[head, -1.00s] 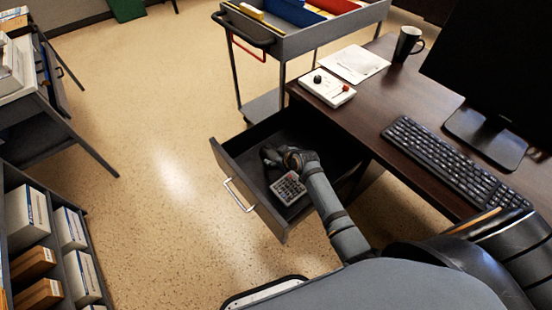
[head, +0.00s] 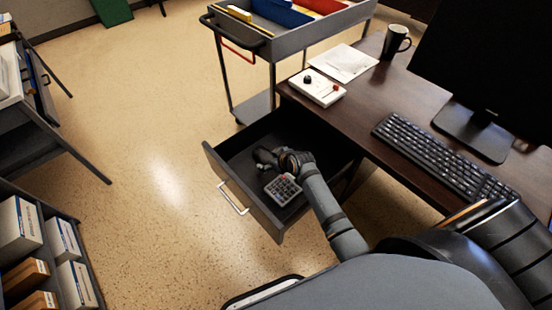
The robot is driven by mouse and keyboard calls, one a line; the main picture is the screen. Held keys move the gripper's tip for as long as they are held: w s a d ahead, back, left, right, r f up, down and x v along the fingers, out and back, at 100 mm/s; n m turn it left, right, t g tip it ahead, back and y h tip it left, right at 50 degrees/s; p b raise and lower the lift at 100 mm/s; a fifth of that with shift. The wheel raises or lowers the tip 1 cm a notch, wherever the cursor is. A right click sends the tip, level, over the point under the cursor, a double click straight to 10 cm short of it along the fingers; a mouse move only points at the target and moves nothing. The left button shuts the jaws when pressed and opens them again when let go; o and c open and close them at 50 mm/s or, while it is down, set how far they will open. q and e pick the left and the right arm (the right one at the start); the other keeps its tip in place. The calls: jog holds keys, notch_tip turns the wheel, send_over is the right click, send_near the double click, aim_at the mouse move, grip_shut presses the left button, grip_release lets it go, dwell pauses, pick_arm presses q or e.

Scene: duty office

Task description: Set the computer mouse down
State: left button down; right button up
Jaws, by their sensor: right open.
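My right gripper (head: 266,158) is low inside the open desk drawer (head: 226,188), just behind a grey calculator (head: 283,189). It is open, but its dark fingers blend with the dark drawer. I cannot make out the computer mouse; it may be hidden at or under the fingers. My left gripper is not in view.
The desk (head: 362,112) bears a keyboard (head: 440,155), a monitor, a black mug (head: 395,41), paper (head: 345,63) and a white control box (head: 317,88). A grey cart (head: 290,43) stands behind the drawer.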

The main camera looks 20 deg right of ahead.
jog(key=p+v, duration=0.1)
jog(key=v, duration=0.9)
jog(key=shift+r+p, duration=0.2)
jog(key=shift+p, duration=0.2)
jog(key=shift+s, duration=0.1)
